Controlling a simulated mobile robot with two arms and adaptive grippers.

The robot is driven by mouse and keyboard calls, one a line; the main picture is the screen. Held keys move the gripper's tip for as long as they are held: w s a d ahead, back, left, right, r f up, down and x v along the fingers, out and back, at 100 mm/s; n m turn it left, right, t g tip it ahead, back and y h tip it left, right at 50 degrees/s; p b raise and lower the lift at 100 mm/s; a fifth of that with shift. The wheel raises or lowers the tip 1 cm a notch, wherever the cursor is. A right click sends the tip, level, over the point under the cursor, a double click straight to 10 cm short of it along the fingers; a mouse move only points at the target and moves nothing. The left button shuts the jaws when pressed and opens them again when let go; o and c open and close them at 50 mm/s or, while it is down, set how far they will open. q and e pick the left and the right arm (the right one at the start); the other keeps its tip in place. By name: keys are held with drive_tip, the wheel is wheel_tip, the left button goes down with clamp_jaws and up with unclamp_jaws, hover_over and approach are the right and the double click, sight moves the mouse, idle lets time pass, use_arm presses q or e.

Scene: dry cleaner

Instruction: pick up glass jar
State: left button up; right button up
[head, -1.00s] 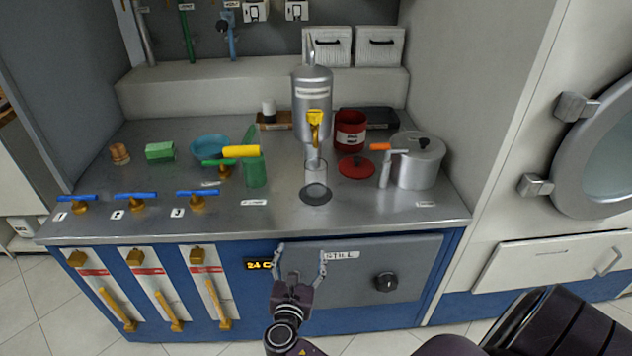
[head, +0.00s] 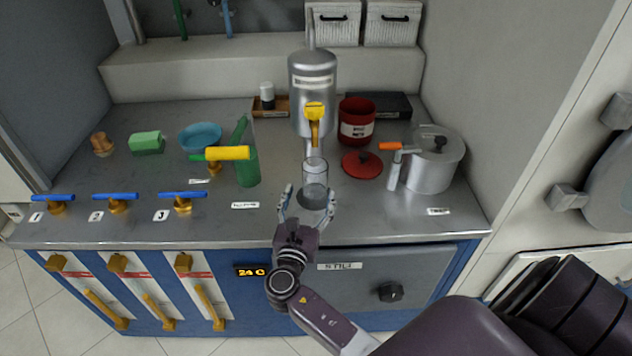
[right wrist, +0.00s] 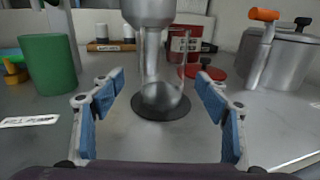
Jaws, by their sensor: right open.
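The glass jar (head: 315,184) is clear and stands upright under the spout of a steel still with a yellow handle (head: 315,110). In the right wrist view the jar (right wrist: 161,98) stands on a dark round disc (right wrist: 160,113), straight ahead between the fingers. My right gripper (head: 306,208) is open and empty, just in front of the jar at the counter's front; the right wrist view shows its blue-padded fingers (right wrist: 160,90) spread to either side, apart from the jar. My left gripper is not in view.
A green cup (head: 247,168) stands left of the jar. A red lid (head: 361,163), a red pot (head: 356,121) and a steel pot (head: 437,166) are to the right. Blue-handled valves (head: 182,200) line the front left.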

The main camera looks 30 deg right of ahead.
drive_tip(key=shift+w+d+b, duration=0.3)
drive_tip(key=shift+w+d, duration=0.15)
drive_tip(key=shift+d, duration=0.05)
drive_tip(key=x, duration=0.2)
drive_tip(key=b+x, duration=0.1)
drive_tip(key=x, duration=0.1)
drive_tip(key=shift+s+d+f, duration=0.1)
drive_tip(key=shift+s+f, duration=0.05)
drive_tip(key=shift+f, duration=0.05)
drive_tip(key=shift+d+r, duration=0.1)
drive_tip(key=shift+d, duration=0.05)
drive_tip(key=c, duration=1.5)
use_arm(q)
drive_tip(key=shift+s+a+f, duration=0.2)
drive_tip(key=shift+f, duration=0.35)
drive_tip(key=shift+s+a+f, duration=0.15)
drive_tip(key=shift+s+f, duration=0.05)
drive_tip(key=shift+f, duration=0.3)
use_arm(e)
drive_tip(key=shift+o, duration=0.2)
